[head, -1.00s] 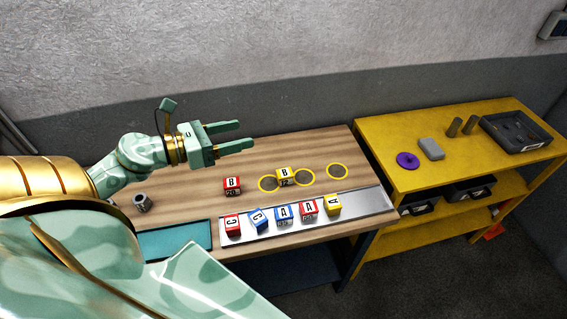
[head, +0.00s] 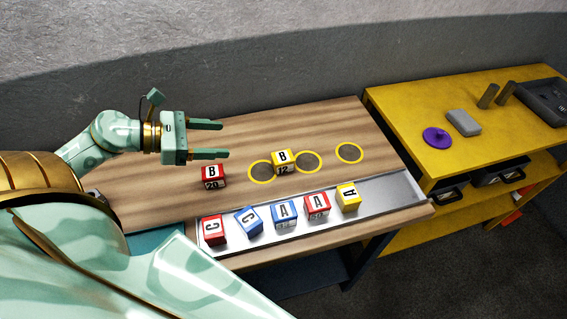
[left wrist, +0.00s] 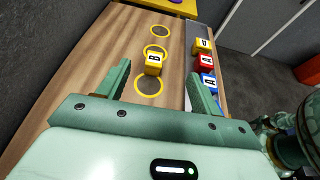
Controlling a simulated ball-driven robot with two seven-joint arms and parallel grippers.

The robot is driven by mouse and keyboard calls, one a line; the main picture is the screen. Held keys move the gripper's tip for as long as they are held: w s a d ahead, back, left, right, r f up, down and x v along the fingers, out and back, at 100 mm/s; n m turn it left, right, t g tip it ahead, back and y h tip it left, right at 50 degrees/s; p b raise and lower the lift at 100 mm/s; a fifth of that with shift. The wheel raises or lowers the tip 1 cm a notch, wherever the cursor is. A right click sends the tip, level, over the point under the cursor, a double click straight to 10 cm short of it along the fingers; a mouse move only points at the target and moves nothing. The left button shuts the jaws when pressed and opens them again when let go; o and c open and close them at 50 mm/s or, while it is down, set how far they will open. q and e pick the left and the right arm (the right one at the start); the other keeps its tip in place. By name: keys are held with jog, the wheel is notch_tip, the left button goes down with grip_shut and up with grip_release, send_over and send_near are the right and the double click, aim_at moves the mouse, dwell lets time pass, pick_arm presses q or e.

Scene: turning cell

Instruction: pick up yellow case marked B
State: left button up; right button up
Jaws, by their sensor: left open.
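The yellow case marked B (head: 283,161) stands on the wooden table between two yellow rings, with B above 12 on its face. It also shows in the left wrist view (left wrist: 153,65), ahead of and between the fingers. My left gripper (head: 222,140) is open and empty, left of the yellow case and apart from it, above the table. In the left wrist view its two fingers (left wrist: 158,82) are spread. A red case marked B (head: 212,177) stands on the table just below the left gripper in the head view. My right gripper does not show.
A metal tray (head: 405,190) along the table's front edge holds several cases, among them a yellow one marked A (head: 348,197). A yellow shelf (head: 400,115) stands at right with a purple knobbed disc (head: 437,138). The table's back strip is clear.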

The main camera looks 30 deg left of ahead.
pick_arm(q)
jog(key=b, duration=0.4)
send_near(280, 157)
jog(key=b+x, duration=0.1)
jog(key=x, duration=0.3)
jog(key=shift+w+d+r, duration=0.1)
jog(key=shift+w, duration=0.05)
jog(key=x, duration=0.3)
jog(key=b+x, duration=0.1)
jog(key=x, duration=0.2)
jog(key=shift+f, duration=0.25)
jog(key=c, duration=1.2)
jog(key=shift+o, duration=0.2)
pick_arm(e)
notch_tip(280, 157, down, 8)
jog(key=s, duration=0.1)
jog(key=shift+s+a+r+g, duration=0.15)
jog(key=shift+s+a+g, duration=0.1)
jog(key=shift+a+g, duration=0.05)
pick_arm(q)
jog(key=shift+r, duration=0.15)
